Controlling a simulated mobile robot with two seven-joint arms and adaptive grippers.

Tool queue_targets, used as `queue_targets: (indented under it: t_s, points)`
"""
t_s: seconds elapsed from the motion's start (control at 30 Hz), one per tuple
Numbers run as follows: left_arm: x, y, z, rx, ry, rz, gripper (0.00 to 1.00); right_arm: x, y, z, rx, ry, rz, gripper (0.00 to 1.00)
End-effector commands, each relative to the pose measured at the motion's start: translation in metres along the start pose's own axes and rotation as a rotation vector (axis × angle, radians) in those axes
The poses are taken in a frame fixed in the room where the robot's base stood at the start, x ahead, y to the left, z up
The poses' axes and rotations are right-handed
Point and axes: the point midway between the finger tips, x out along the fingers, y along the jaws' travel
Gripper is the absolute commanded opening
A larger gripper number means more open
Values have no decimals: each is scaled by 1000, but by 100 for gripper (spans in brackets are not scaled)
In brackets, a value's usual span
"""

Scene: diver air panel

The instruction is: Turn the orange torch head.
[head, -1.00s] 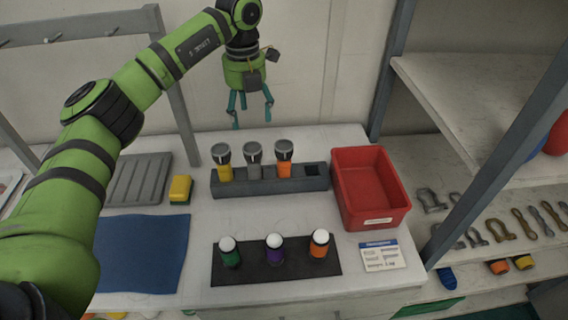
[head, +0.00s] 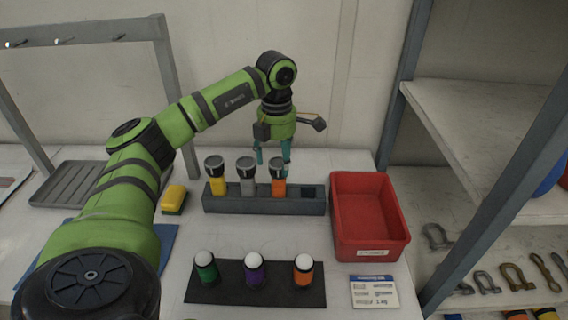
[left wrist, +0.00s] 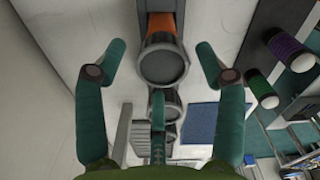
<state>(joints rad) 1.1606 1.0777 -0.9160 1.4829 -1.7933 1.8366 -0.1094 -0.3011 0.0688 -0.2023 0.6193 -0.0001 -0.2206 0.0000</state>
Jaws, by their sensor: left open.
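The orange torch (head: 278,188) stands upright at the right of a row of torches in a grey rack (head: 300,204). Its round dark-rimmed head (head: 278,166) is on top. My left gripper (head: 272,154) points down just behind and above it, its fingers partly hidden by the torch heads. In the left wrist view, the orange torch head (left wrist: 164,66) lies between my two spread teal fingers (left wrist: 161,50), with gaps on both sides, and the orange body (left wrist: 163,24) shows beyond it. The gripper is open and holds nothing. My right gripper is not in view.
A yellow torch (head: 217,184) and a grey torch (head: 247,186) stand left of the orange one; the rack's right slot is empty. A red bin (head: 366,240) stands to the right. Several white-topped cylinders stand on a dark mat (head: 228,292) in front.

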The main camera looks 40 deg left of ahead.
Motion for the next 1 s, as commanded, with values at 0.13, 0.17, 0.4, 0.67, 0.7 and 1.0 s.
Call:
queue_targets:
  t_s: [0.13,0.17,0.4,0.67,0.7,1.0]
  points:
    - [17,-1,0,1,2,-1,70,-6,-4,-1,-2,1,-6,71]
    - [19,-1,0,0,2,-1,70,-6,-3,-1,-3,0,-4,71]
    - [25,0,1,0,-1,0,70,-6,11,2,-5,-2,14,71]
    - [24,0,1,0,-1,0,14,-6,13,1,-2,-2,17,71]
    - [24,-1,1,0,-1,0,14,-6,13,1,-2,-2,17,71]
    - [25,-1,1,15,0,-1,14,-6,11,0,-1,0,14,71]
